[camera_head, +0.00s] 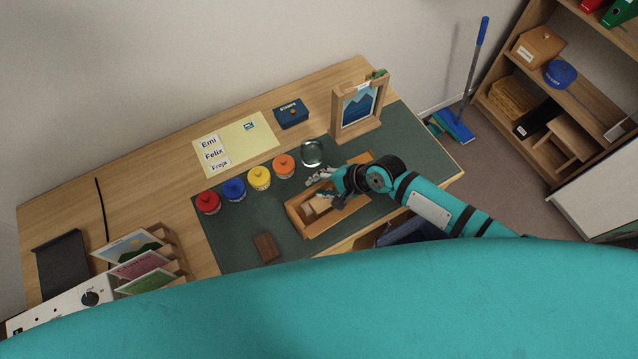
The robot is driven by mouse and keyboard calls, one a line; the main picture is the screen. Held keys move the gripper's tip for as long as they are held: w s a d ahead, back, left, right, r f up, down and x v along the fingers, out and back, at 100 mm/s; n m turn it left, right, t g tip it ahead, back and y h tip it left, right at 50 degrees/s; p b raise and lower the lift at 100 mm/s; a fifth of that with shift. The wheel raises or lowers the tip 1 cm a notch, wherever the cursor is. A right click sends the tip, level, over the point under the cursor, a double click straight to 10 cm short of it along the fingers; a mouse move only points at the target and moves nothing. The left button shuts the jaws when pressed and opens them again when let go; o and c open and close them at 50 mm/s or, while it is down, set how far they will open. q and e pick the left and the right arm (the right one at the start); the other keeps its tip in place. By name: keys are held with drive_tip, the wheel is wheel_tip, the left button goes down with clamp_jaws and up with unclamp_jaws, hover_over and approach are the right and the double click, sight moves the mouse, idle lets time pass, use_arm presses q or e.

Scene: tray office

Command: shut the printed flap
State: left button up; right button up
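A wooden frame (339,131) stands upright at the back right of the desk. It holds a panel printed with blue mountains (358,107), the only flap-like printed part I can make out; its hinge and how far it is open are unclear. My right gripper (316,187) is in front of the frame, above the far side of an open wooden box (300,220). Its fingers look spread, with nothing between them. It is apart from the printed panel. My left gripper is not in view.
Orange (284,166), yellow (259,178), blue (233,189) and red (208,203) pots line the dark mat (225,245). A brown block (266,247) lies nearer.

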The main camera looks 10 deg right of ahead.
drive_tip(key=shift+w+a+f, duration=0.1)
drive_tip(key=shift+a+f, duration=0.15)
drive_tip(key=shift+f, duration=0.05)
drive_tip(key=shift+c, duration=0.3)
clamp_jaws()
drive_tip(key=shift+f, duration=0.1)
drive_tip(key=shift+f+t+b, duration=0.25)
drive_tip(key=shift+t+b, duration=0.05)
drive_tip(key=shift+b, duration=0.15)
drive_tip(key=t+b, duration=0.1)
drive_tip(key=b, duration=0.1)
drive_tip(key=s+f+t+y+b, duration=0.1)
drive_tip(key=b, duration=0.2)
drive_tip(key=shift+d+n, duration=0.2)
drive_tip(key=shift+n, duration=0.2)
drive_tip(key=shift+r+t+y+b, duration=0.15)
drive_tip(key=shift+t+y+b, duration=0.25)
drive_tip(key=shift+b, duration=0.1)
drive_tip(key=shift+r, duration=0.1)
